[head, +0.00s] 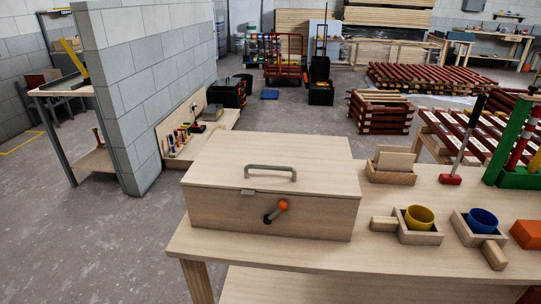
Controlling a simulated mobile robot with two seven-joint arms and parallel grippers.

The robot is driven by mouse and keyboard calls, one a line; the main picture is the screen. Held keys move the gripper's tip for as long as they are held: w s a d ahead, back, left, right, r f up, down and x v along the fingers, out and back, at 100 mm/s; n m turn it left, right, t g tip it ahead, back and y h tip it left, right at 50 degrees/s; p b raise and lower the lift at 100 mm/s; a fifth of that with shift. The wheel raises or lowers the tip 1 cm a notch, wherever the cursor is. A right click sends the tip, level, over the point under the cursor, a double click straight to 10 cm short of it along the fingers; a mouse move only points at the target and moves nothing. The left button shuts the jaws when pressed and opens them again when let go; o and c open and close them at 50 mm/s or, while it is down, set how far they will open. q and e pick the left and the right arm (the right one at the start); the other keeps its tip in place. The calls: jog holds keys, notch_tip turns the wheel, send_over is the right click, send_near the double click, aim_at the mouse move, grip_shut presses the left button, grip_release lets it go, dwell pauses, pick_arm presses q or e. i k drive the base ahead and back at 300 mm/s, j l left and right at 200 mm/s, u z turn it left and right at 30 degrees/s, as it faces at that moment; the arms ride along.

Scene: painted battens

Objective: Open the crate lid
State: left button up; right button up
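The wooden crate (262,212) stands on the left part of the light wooden table. Its flat lid (240,156) lies closed on top. A grey bar handle (270,170) is on the lid near its front edge. A small grey latch plate (248,192) sits at the front rim. A dark lever with an orange knob (282,206) is on the crate's front face, tilted up to the right. Neither of my grippers is in view.
On the table (380,256), right of the crate, are a small wooden box (391,176), a yellow cup (419,217) and a blue cup (482,221) in wooden holders, and an orange block (526,234). A grey block wall (150,80) stands behind left. The table front is bare.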

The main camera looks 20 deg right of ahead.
aim_at(249, 162)
jog(key=i+j+z, duration=0.1)
jog(key=j+z, duration=0.25)
jog(key=i+j+z, duration=0.1)
jog(key=j+z, duration=0.55)
jog(key=j, duration=0.2)
jog(key=j+z, duration=0.35)
jog(key=j, duration=0.2)
jog(key=i, duration=0.05)
